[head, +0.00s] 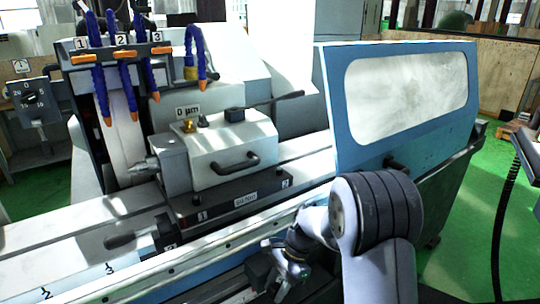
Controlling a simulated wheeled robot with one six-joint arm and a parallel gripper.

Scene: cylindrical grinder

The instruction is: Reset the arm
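My arm (375,215) rises at the lower right of the head view, in front of the cylindrical grinder. It is folded, with a rounded joint uppermost and the end pointing down and left. My gripper (287,280) is low in front of the grinder's front rail. It is small and partly dark in the picture, and I cannot tell whether its fingers are open or shut. I see nothing clearly held in it.
The grinder's table (75,222) runs across the left and middle, carrying a white headstock (222,152) with a black handle. Blue coolant hoses (125,70) hang above. A blue guard with a window (400,105) stands behind my arm. Green floor (465,225) is open at right.

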